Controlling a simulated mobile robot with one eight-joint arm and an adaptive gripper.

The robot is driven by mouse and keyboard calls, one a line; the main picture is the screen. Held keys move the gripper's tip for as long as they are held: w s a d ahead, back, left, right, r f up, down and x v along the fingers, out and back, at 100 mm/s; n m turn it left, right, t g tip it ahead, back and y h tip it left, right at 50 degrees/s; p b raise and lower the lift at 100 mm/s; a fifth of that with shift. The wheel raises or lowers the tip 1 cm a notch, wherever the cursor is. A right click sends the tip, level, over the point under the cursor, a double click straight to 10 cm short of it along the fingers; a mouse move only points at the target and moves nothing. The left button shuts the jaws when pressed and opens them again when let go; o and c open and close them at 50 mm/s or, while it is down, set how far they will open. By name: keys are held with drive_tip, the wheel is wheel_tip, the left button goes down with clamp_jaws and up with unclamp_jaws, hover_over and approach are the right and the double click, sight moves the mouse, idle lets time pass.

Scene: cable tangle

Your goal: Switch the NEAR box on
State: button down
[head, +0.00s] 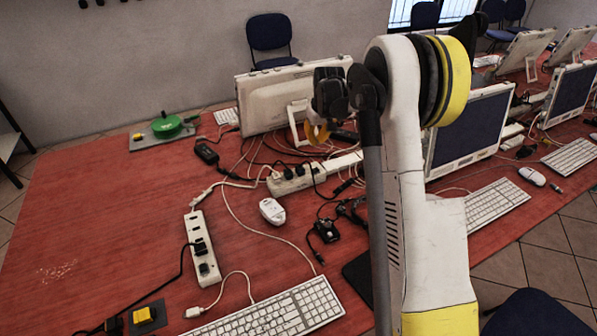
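A small yellow box (143,315) sits on a dark plate at the near left edge of the red table, with a black cable at its left. A green round device (167,125) lies on a grey plate at the far left. Two white power strips lie on the table: one at mid-left (200,248) with a black plug in its near end, one further back (297,179) with black plugs. I cannot tell any switch's state. My arm rises at the right of centre; dark parts at its end (331,95) hang over the table's back, but the fingers cannot be made out.
A white keyboard (272,316) lies at the near edge, with a white mouse (272,211) behind it. Cables tangle around the back strip. Monitors (468,133) stand at the back and right. The table's left part (95,225) is mostly clear.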

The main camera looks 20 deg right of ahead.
sight(314, 169)
drive_tip(key=b+x, duration=0.1)
drive_tip(key=x, duration=0.3)
drive_tip(key=b+x, duration=0.2)
drive_tip(key=x, duration=0.2)
drive_tip(key=b+x, duration=0.1)
drive_tip(key=x, duration=0.3)
drive_tip(key=shift+s+d+f+b, duration=0.15)
drive_tip(key=shift+s+f+b, duration=0.15)
drive_tip(key=shift+b, duration=0.1)
drive_tip(key=shift+d+f+b, duration=0.15)
drive_tip(key=shift+f+b, duration=0.15)
drive_tip(key=shift+f, duration=0.45)
